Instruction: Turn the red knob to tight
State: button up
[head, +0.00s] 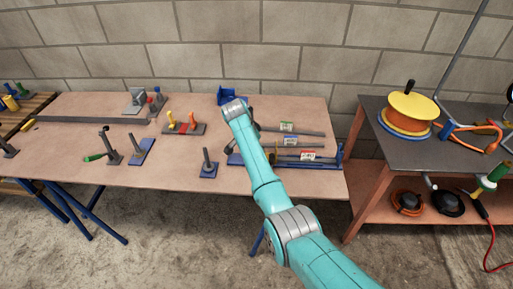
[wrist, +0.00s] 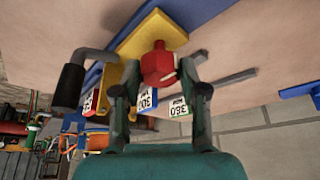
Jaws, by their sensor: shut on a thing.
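The red knob (wrist: 157,64) shows in the wrist view, between my gripper's two fingers. My gripper (wrist: 159,72) is shut on it, with one finger on each side. The knob is fixed to a yellow block (wrist: 160,30) on a blue bar (wrist: 112,62). A dark handle (wrist: 70,82) sticks out to the left of the block. I see no mark that tells how tight the knob is. In the head view my arm reaches to the right part of the workbench (head: 80,165), and the knob and fingers are hidden there.
Bars with labels (head: 287,127) lie right of my arm. A side table (head: 385,145) holds a yellow reel (head: 412,105).

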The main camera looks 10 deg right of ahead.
dwell(0.3)
jog(key=o, duration=1.1)
jog(key=shift+o, duration=0.2)
jog(key=v, duration=1.2)
jog(key=shift+a, duration=0.15)
jog(key=shift+f, duration=0.15)
